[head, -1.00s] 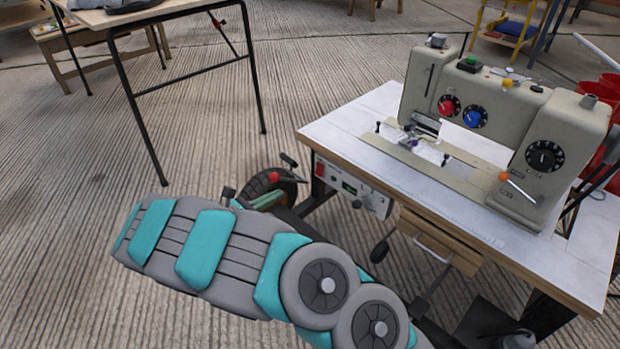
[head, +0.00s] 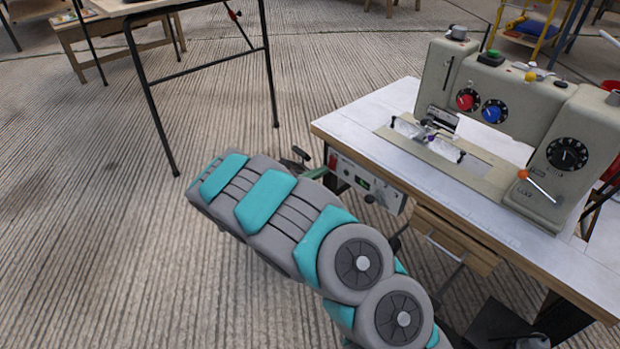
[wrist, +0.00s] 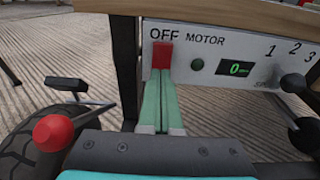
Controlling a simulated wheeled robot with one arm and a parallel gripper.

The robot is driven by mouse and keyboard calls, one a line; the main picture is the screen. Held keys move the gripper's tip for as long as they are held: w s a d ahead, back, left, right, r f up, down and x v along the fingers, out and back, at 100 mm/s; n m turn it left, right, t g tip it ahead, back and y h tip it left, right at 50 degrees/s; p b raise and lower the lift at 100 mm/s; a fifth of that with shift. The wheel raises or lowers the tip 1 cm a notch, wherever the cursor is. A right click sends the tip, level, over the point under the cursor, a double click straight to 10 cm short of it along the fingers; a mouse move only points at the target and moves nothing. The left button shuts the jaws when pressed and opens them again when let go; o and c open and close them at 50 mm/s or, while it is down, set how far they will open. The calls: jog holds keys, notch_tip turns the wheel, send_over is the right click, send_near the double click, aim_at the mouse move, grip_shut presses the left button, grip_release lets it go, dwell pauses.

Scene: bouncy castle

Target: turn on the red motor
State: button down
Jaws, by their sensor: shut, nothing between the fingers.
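The red motor switch (wrist: 163,52) sits on a white control panel (wrist: 215,84) under the table edge, below the word OFF and left of the word MOTOR. In the head view the switch (head: 333,160) is a small red patch at the panel's left end. My gripper (wrist: 162,76) is shut and empty, its green fingers pointing up at the switch. The fingertips meet the switch's lower part in the wrist view; I cannot tell whether they touch it. The green display (wrist: 235,69) beside it shows 0. In the head view my arm mostly hides the gripper.
A sewing machine (head: 497,108) stands on the white-topped table (head: 375,110). A red ball knob (wrist: 53,132) on a lever is close at the left in the wrist view, with a black wheel (wrist: 22,150) behind. A drawer (head: 452,240) hangs below the tabletop.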

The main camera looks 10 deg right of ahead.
jog(key=shift+w+d, duration=0.25)
jog(key=shift+d, duration=0.1)
jog(key=s+a+f+p, duration=0.1)
jog(key=s+a+f, duration=0.1)
jog(key=s+a, duration=0.5)
jog(key=a, duration=0.4)
jog(key=shift+s+a+f+p, duration=0.15)
jog(key=shift+s+f+p, duration=0.05)
jog(key=shift+s+p, duration=0.1)
jog(key=shift+r, duration=0.1)
dwell(0.6)
